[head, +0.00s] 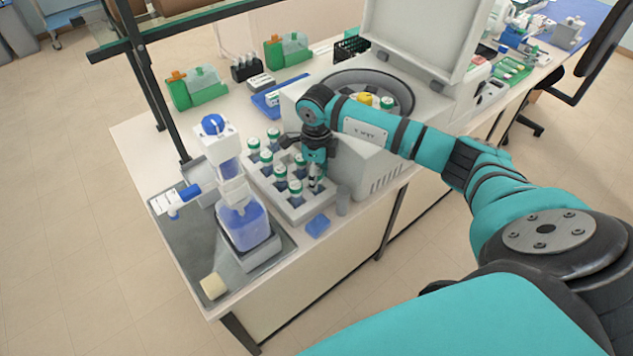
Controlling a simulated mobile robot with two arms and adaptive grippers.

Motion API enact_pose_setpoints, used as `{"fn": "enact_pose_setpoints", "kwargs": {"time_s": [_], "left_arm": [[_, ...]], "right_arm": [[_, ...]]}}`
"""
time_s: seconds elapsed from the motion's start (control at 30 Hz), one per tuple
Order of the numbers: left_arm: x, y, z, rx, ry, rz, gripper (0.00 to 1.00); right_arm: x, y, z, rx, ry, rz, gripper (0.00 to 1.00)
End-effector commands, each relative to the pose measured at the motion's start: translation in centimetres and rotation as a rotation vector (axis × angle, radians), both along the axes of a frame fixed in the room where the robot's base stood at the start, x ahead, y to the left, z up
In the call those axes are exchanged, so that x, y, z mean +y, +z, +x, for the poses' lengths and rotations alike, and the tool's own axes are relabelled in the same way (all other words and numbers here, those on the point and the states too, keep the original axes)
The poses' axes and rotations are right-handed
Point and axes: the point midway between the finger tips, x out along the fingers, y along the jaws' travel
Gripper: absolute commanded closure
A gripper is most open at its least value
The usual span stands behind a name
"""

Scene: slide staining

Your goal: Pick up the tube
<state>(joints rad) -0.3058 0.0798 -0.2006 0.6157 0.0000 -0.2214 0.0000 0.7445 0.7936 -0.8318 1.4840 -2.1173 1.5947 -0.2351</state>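Several tubes with green-and-white caps, such as this front tube (295,192), stand upright in a pale grey rack (307,212) at the middle of the bench. More than one could be the task's tube. My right gripper (315,182) points down over the rack's right side, close to the capped tubes. Its fingertips are small and partly hidden, so I cannot tell whether they are open or around a tube. My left gripper is out of view.
A centrifuge (372,178) with its lid up stands behind my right arm, with capped tubes in its rotor. A blue-liquid bottle (243,226) stands on a dark tray (208,262) left of the rack. A small blue block (318,225) lies in front.

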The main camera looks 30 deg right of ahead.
Motion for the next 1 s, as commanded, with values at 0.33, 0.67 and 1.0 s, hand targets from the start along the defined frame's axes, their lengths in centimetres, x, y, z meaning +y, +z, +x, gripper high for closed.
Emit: {"fn": "enact_pose_setpoints", "kwargs": {"time_s": [0.33,0.67,1.0], "left_arm": [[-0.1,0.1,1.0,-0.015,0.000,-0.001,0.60],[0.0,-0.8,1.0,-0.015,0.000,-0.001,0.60],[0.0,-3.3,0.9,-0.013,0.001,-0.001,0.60]], "right_arm": [[0.0,0.1,0.0,0.000,0.000,0.000,0.94],[-0.1,1.1,0.1,-0.004,0.000,0.000,0.94],[1.6,3.5,-2.5,-0.001,0.005,-0.002,0.94]]}}
